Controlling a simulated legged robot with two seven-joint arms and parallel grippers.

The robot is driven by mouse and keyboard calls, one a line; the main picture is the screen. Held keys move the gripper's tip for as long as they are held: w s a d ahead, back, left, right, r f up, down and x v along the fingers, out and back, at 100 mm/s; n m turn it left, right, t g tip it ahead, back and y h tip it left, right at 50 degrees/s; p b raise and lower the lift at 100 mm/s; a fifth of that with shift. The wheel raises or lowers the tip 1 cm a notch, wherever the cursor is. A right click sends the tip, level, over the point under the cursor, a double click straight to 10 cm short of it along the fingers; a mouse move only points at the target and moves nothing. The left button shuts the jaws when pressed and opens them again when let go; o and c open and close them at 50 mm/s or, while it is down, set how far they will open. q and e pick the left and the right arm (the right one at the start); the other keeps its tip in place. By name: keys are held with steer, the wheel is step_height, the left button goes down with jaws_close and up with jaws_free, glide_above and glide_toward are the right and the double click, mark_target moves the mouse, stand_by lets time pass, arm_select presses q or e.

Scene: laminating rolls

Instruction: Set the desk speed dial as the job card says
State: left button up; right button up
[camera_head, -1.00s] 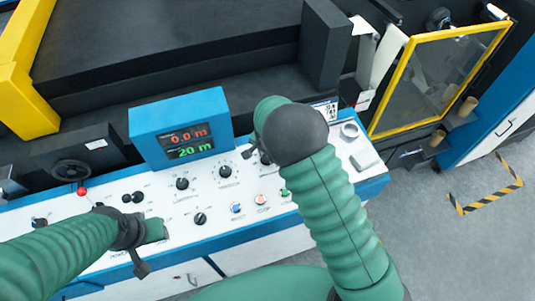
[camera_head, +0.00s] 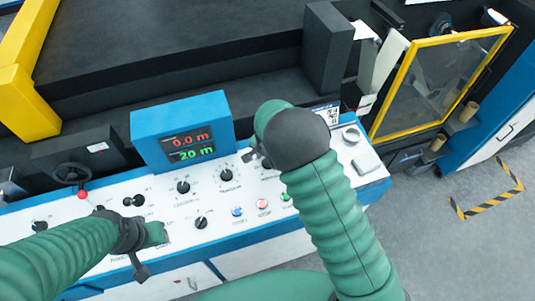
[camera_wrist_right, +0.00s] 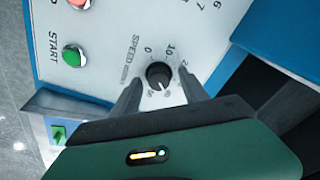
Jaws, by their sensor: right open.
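The speed dial (camera_wrist_right: 158,75) is a black knob with a white pointer mark on the white control panel, with SPEED and scale numbers printed around it. In the right wrist view, my right gripper (camera_wrist_right: 158,82) is open, one finger on each side of the knob; I cannot tell whether they touch it. In the head view, my right gripper (camera_head: 254,158) is over the panel and hides the speed dial. My left gripper (camera_head: 130,240) is over the panel's left part; its opening is unclear. A printed card with a code (camera_head: 328,116) is partly hidden by my right arm; its text is unreadable.
A blue display (camera_head: 185,130) reads 0.0 m in red and 20 m in green. Other black knobs (camera_head: 183,187) and blue and red buttons (camera_head: 262,204) sit nearby. A green START button (camera_wrist_right: 73,56) is left of the dial. A red-knobbed handwheel (camera_head: 72,172) stands left.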

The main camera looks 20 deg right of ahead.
steer(key=b+v, duration=0.1)
steer(key=v, duration=1.5)
steer(key=shift+s+b, duration=0.2)
steer(key=shift+b, duration=0.15)
